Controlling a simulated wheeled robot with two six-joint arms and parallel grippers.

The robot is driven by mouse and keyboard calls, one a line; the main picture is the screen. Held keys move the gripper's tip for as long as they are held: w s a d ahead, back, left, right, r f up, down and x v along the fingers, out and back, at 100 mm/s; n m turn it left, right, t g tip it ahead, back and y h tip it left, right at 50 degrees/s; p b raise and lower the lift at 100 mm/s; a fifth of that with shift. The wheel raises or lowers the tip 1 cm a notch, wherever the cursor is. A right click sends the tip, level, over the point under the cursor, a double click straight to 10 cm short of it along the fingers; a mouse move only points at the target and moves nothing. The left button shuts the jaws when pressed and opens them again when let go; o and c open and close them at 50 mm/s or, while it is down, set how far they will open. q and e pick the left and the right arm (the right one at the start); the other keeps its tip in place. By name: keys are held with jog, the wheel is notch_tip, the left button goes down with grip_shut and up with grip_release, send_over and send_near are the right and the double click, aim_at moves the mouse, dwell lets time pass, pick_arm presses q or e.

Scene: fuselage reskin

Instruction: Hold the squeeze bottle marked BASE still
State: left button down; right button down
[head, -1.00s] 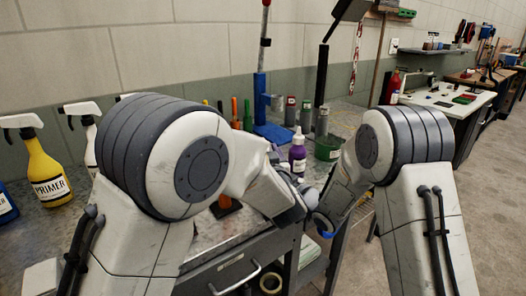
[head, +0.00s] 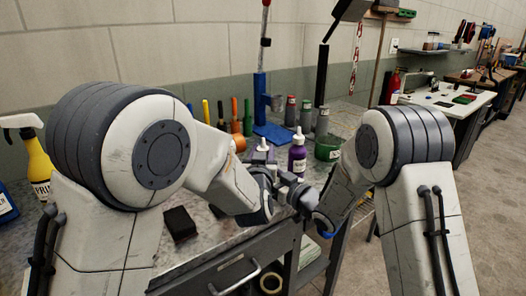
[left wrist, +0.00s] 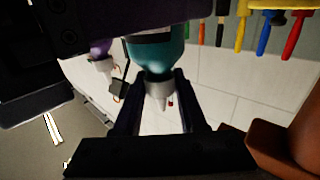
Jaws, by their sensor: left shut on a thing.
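In the left wrist view a teal squeeze bottle (left wrist: 154,58) with a pale nozzle stands between my left gripper's two dark fingers (left wrist: 158,105), which are shut on it. The nozzle points down in that picture. I cannot read a BASE label on it; only the edge of a pale label shows. In the head view my left gripper (head: 284,186) is low over the bench's front edge, and the teal bottle cannot be made out there. A purple bottle (head: 297,158) stands just behind; purple also shows in the left wrist view (left wrist: 100,48). My right arm's wrist is close beside; its fingers are hidden.
Yellow spray bottle (head: 40,170) stands at the left. An orange cup (head: 239,142), a blue stand (head: 272,132) and a green tin (head: 327,148) stand behind. A dark block (head: 180,223) lies on the bench top. A tape roll (head: 270,283) shows below.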

pick_arm(q)
jog(key=shift+a+m+h, duration=0.1)
jog(key=shift+m+h, duration=0.7)
jog(key=shift+h, duration=0.4)
jog(key=shift+g, duration=0.3)
jog(key=shift+c, duration=2.2)
grip_release()
jog(key=v, duration=0.7)
jog(key=shift+s, duration=0.3)
